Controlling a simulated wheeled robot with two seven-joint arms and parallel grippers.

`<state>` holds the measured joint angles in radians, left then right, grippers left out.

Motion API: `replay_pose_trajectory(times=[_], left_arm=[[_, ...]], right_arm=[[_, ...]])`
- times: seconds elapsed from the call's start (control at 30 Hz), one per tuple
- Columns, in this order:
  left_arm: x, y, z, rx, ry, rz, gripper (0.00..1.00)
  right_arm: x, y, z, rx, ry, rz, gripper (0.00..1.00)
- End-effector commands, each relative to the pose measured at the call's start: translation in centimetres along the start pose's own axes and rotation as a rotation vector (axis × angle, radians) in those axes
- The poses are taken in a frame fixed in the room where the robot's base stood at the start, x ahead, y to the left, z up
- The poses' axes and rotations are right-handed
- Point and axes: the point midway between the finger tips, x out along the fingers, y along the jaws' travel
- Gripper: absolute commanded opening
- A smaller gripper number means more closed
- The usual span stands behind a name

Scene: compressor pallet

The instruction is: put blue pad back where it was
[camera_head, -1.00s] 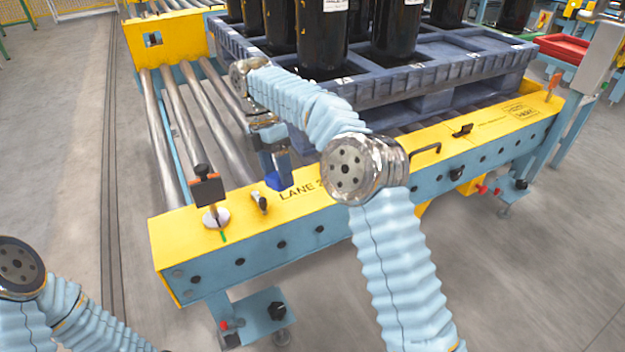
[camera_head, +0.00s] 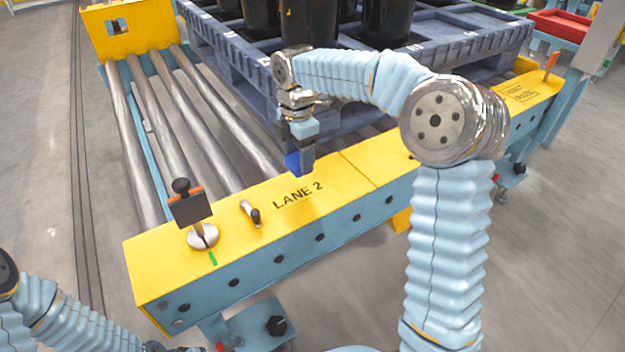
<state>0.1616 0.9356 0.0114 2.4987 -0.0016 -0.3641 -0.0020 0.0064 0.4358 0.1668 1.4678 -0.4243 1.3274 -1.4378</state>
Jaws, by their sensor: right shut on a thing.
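The blue pad (camera_head: 293,163) is a small dark-blue piece at the tip of my right gripper (camera_head: 298,152). My right gripper is shut on it and points down, just above the yellow beam (camera_head: 350,172) near the "LANE 2" lettering. I cannot tell if the pad touches the beam. The gripper hides part of the pad. My left arm shows at the lower left, but its gripper is not in view.
A black plate on a stand with a round base (camera_head: 203,237) and a small metal lever (camera_head: 250,213) stand on the beam to the left. A blue pallet (camera_head: 250,75) with black cylinders is behind. Bare rollers (camera_head: 190,130) lie to its left.

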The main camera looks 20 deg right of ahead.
Motion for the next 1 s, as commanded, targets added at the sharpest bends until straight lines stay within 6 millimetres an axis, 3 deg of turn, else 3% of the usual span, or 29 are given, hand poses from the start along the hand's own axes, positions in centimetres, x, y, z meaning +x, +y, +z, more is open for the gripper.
replay_pose_trajectory(times=[0.1,0.4,0.57,0.77,0.8,0.93,1.0], left_arm=[[0.4,-0.3,-0.1,-0.002,0.002,-0.002,0.00],[0.7,-0.5,-0.1,-0.003,0.004,-0.003,0.00],[1.0,-0.7,-0.2,-0.005,0.005,-0.005,0.00],[0.9,-0.7,-0.2,-0.005,0.006,-0.005,0.00],[0.9,-0.7,-0.2,-0.005,0.006,-0.005,0.00],[0.9,-0.7,-0.2,-0.005,0.005,-0.005,0.00],[0.9,-0.7,-0.2,-0.005,0.005,-0.005,0.00]], right_arm=[[2.0,-0.8,1.4,0.001,0.000,0.000,0.38],[4.2,-1.7,3.0,0.000,-0.001,-0.001,0.38],[6.8,-1.6,2.9,-0.002,-0.001,-0.001,0.38],[7.0,-1.6,2.9,-0.001,-0.001,-0.001,0.34],[7.1,-1.6,2.9,-0.001,-0.001,-0.001,0.67],[7.0,-1.6,2.9,-0.001,0.000,-0.001,0.87],[7.0,-1.6,2.9,-0.001,-0.001,0.000,0.88]])
